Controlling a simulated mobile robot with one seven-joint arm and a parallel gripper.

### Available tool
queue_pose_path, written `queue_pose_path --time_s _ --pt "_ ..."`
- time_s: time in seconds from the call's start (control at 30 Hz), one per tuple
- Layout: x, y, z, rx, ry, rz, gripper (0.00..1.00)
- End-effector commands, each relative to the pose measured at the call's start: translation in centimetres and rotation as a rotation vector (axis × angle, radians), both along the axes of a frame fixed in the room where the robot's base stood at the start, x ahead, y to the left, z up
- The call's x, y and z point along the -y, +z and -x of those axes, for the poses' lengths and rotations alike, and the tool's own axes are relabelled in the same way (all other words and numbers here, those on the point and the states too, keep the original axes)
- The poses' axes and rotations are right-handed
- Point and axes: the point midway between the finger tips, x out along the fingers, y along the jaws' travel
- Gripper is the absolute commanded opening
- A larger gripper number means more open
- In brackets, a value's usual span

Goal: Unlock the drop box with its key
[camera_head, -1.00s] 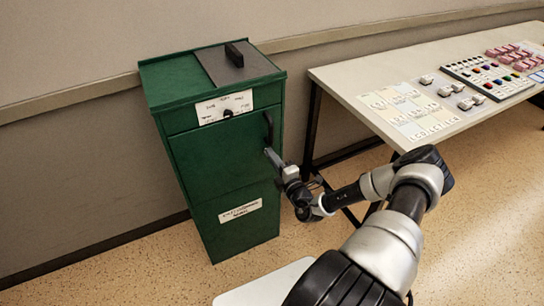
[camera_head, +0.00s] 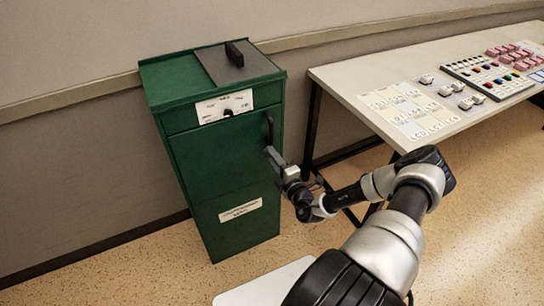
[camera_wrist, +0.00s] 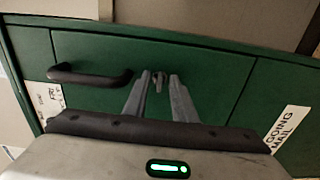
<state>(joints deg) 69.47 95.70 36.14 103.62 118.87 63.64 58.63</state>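The green drop box (camera_head: 222,160) stands upright against the wall, with a black handle (camera_head: 269,128) on its front door. My gripper (camera_head: 268,150) is at the door just below that handle. In the wrist view the handle (camera_wrist: 90,75) is to the left of my fingers. My two fingers (camera_wrist: 158,82) are apart and point at the green door. A small grey metal piece (camera_wrist: 158,80) shows in the gap between the fingertips, with space visible on both sides. I cannot tell whether it is the key, the lock or both.
A white plate with a dark round part (camera_head: 226,107) is above the door. A white mail label (camera_head: 240,209) is lower down. A table (camera_head: 350,80) with cards and button panels stands at the right. Speckled floor (camera_head: 130,270) is clear in front.

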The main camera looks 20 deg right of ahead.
Motion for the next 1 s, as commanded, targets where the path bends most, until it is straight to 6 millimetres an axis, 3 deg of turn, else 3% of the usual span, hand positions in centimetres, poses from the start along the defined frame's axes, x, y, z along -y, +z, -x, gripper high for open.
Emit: queue_pose_path --time_s 0.17,0.6,0.8,1.0 --pt "0.2 0.1 2.9 -0.002 -0.003 -0.003 0.24" --pt "0.6 0.0 13.4 -0.003 -0.004 -0.001 0.24" --pt "0.6 0.0 16.2 -0.001 -0.002 -0.001 0.24" --pt "0.6 0.0 17.0 -0.001 0.0 -0.001 0.24"
